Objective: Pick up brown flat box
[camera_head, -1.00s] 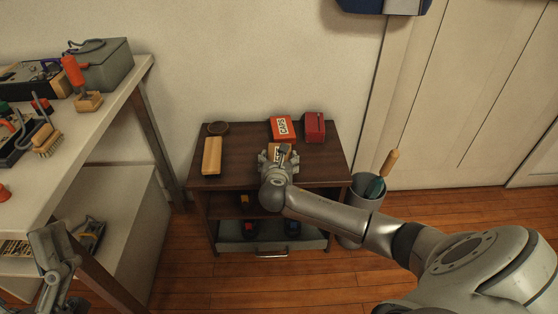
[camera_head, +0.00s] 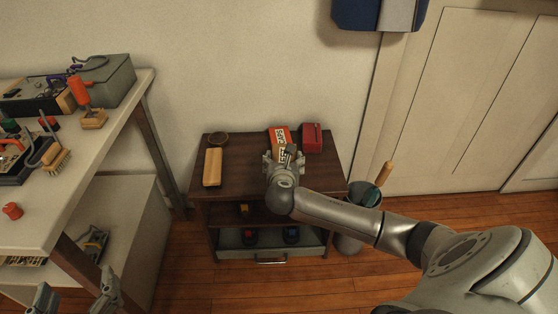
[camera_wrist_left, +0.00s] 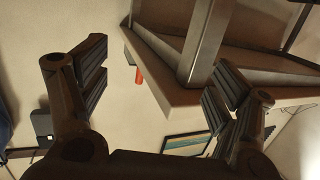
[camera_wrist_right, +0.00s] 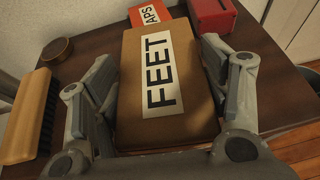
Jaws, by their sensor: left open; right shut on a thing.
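The brown flat box (camera_wrist_right: 170,85) has a white label reading FEET and lies between the fingers of my right gripper (camera_wrist_right: 160,75) in the right wrist view. That gripper is shut on its two sides. In the head view my right gripper (camera_head: 284,159) is over the dark cabinet (camera_head: 235,180), and the box (camera_head: 287,151) shows only partly. I cannot tell whether the box is clear of the cabinet top. My left gripper (camera_head: 76,292) is open and empty at the lower left, beside the white bench (camera_head: 40,215); its spread fingers show in the left wrist view (camera_wrist_left: 150,80).
An orange CAPS box (camera_head: 278,137) and a red box (camera_head: 311,138) stand behind the held box. A wooden brush (camera_head: 213,167) and a round dark lid (camera_head: 218,138) are at the cabinet's left. A bin (camera_head: 350,243) with a trowel stands at its right.

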